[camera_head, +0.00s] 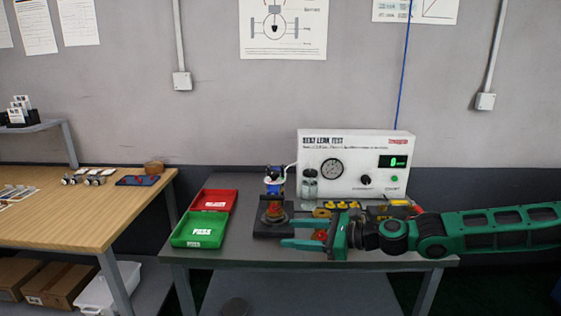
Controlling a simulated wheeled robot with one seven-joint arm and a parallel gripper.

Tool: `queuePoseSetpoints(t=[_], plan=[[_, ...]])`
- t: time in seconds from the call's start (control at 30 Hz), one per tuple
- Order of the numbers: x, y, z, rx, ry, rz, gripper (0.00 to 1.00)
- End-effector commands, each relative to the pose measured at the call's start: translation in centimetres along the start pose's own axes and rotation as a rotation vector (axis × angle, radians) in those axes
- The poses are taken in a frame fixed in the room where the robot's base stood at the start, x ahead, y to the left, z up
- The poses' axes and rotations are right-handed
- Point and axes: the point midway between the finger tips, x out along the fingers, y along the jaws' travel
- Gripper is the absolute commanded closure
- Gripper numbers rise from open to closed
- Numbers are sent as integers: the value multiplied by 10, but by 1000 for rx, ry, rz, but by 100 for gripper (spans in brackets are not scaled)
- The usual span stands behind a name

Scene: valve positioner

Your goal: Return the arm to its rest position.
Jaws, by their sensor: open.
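My green arm (490,229) reaches in from the right edge, low over the front of the grey table. My gripper (283,232) points left, with its two fingers apart and nothing seen between them. Its fingertips are close to the dark base of the valve assembly (274,187), which stands upright with a blue upper part; I cannot tell whether they touch. An orange-red part (321,235) shows beside the fingers, partly hidden by my gripper.
A white seat leak test box (318,145) stands at the table's back. Red (231,200) and green PASS (176,235) trays lie left. Yellow parts (342,205) lie before the box. A wooden bench (60,232) stands further left. Space above my arm is clear.

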Motion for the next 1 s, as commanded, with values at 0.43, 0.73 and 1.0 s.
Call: queuePoseSetpoints(t=[0.43,0.73,1.0], plan=[[-35,84,-129,-380,424,334,48],[-130,104,-189,-617,711,599,48],[-231,103,-190,-759,913,798,48]])
